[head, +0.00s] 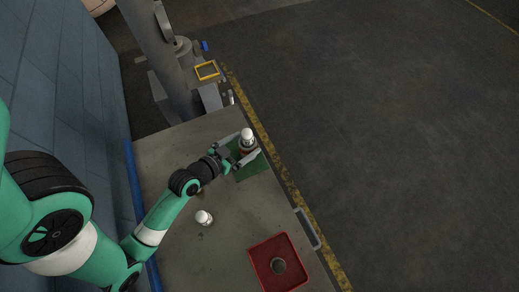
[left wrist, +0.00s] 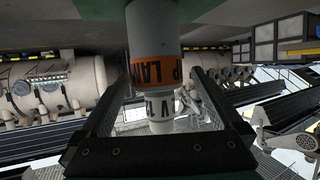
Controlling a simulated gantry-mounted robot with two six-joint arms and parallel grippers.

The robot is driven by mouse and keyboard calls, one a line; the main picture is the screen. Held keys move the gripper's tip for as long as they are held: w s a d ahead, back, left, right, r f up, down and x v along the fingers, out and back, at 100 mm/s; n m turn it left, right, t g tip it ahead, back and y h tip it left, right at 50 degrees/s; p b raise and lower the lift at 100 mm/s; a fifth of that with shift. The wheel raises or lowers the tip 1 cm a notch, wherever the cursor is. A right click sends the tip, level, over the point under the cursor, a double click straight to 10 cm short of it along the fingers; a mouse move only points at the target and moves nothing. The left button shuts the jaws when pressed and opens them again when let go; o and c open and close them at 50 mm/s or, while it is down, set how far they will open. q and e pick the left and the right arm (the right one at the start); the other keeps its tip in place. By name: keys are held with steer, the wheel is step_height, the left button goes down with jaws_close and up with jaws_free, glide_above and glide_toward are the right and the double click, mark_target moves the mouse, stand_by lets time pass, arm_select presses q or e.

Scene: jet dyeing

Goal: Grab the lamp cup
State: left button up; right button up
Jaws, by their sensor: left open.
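The lamp cup (head: 247,137) is a white-topped cylinder standing upright on a green mat (head: 254,167) near the table's far right edge. In the left wrist view the cup (left wrist: 153,40) appears upside down, with an orange band carrying dark letters that include "LAM". My left gripper (head: 249,146) is open, its two fingers on either side of the cup. In the left wrist view the cup stands between the fingers, with gaps visible beside its narrower white part. Whether either finger touches it is unclear. My right gripper is out of view.
Another white-topped container (head: 203,217) stands on the grey table (head: 217,250) beside my left forearm. A handle (head: 308,229) juts from the right edge. A grey column (head: 162,60) rises behind.

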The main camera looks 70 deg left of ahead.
arm_select(q)
steer(key=shift+w+f, duration=0.15)
steer(key=b+x, duration=0.1)
steer(key=x, duration=0.3)
steer(key=shift+w, duration=0.2)
steer(key=c, duration=1.5)
